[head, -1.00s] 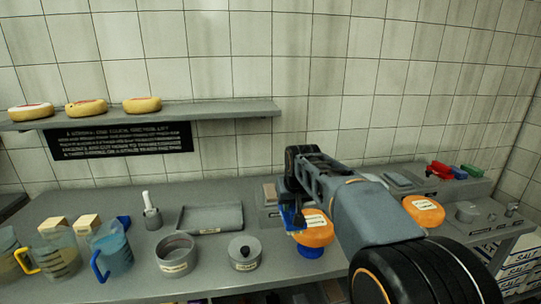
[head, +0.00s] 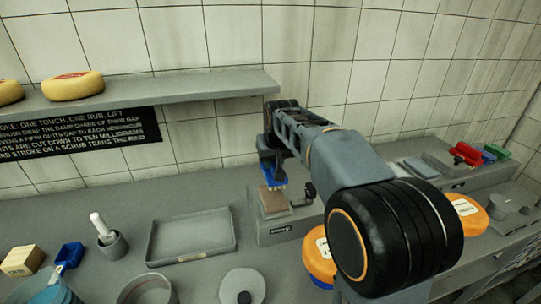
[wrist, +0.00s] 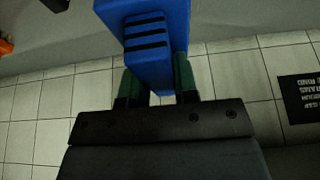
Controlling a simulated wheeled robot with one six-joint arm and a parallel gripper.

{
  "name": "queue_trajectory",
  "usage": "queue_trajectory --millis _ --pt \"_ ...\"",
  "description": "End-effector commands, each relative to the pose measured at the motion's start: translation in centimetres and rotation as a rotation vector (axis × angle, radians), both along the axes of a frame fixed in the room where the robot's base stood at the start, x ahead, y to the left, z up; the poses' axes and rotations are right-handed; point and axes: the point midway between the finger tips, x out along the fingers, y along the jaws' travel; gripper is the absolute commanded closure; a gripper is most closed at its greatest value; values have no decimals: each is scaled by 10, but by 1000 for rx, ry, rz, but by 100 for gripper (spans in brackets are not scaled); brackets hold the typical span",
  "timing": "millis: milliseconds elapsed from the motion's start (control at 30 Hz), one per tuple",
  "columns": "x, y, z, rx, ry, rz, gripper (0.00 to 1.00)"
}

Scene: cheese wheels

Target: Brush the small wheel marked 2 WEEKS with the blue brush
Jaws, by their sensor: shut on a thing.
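My gripper (head: 270,158) is shut on the blue brush (head: 274,177), bristle end down, over a brown pad on a grey box. Whether the brush touches the pad I cannot tell. In the wrist view the blue brush (wrist: 150,40) sits between the green fingers of my gripper (wrist: 157,85). One small orange wheel (head: 317,264) with a pale label stands at lower centre, partly hidden by my arm. Another small orange wheel (head: 470,214) with a pale label stands to the right of my arm. I cannot read either label.
The brown pad (head: 274,201) lies on the grey box (head: 290,231). A grey tray (head: 192,239), a lidded pot (head: 243,288) and a cup with a white-handled tool (head: 112,243) are to the left. Red, blue and green items (head: 480,153) sit at back right. A shelf (head: 190,86) runs above.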

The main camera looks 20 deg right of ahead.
Motion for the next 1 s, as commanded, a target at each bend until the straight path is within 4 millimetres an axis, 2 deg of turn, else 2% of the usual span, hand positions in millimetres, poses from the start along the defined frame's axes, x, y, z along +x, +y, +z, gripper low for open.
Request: queue_trajectory --millis 600,1000 --pt "0 0 -51 1 -1 1 91" --pt "0 0 -57 1 -1 1 91"
